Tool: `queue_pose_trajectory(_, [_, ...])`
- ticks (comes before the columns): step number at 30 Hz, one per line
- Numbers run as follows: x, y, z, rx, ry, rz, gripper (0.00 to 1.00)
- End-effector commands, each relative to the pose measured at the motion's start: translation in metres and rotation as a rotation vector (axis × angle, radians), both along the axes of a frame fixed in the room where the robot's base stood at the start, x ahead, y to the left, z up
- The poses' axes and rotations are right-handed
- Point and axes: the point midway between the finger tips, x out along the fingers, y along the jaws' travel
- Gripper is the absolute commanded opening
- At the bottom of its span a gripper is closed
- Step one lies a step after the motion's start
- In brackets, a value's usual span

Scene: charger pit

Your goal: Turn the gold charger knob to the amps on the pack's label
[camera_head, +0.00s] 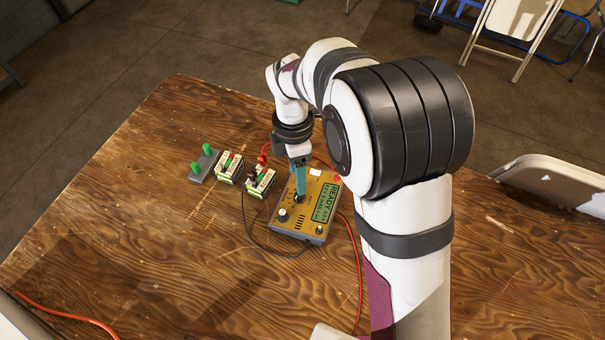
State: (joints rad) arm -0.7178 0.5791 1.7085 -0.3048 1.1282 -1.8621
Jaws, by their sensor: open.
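The gold charger (289,226) lies on the wooden table with its green display lit; the large word on it reads READY and the smaller text is too small to be sure of. Its dark dial knob (298,198) sits on the face beside the display, partly hidden by my gripper. My gripper (299,188) points down over the dial with teal fingers; whether they touch the knob cannot be told. A battery pack (261,181) with a white and green label stands left of the charger. A second, similar pack (230,166) stands farther left. Their label numbers are unreadable.
A grey block with two green knobs (202,163) lies left of the packs. Black and red leads (250,232) run around the charger.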

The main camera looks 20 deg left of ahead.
Motion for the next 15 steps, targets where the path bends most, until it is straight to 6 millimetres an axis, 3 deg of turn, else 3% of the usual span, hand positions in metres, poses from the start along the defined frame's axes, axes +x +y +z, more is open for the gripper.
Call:
queue_pose_trajectory(3, [-0.003,-0.003,-0.030,-0.003,0.003,-0.001,0.57])
queue_pose_trajectory(6, [-0.004,-0.004,-0.046,-0.001,0.001,-0.002,0.57])
queue_pose_trajectory(15, [-0.005,-0.005,-0.061,0.000,0.000,-0.004,0.57])
